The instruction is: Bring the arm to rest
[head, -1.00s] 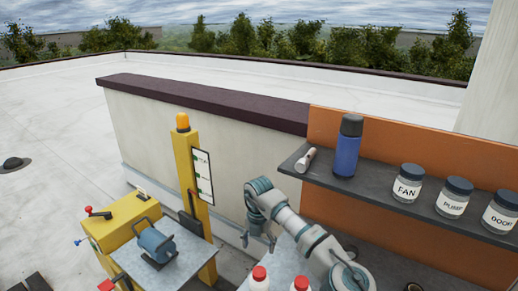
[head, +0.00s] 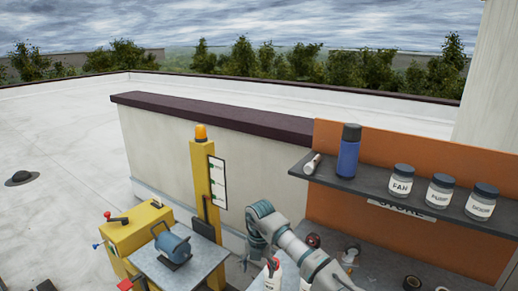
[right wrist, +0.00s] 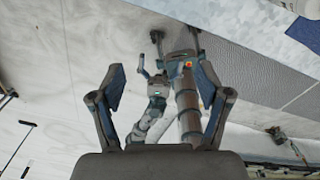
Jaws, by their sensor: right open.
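My right gripper (head: 255,256) hangs pointing down at the end of its bent grey and teal arm, left of the orange-backed shelf in the head view. In the right wrist view the two fingers of this gripper (right wrist: 162,90) stand wide apart, with nothing between them. A teal and grey arm (right wrist: 145,122) of mine shows beyond them, too small to read its jaws. A white bottle with a red cap (head: 272,276) stands close to the right gripper in the head view; whether they touch is unclear.
A dark shelf (head: 372,191) holds a blue flask (head: 348,158), a small white cylinder (head: 312,164) and labelled jars, including FAN (head: 400,182). At left are a yellow post (head: 201,175) and a metal table (head: 200,262) bearing a blue device (head: 173,247). A low wall (head: 215,138) stands behind.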

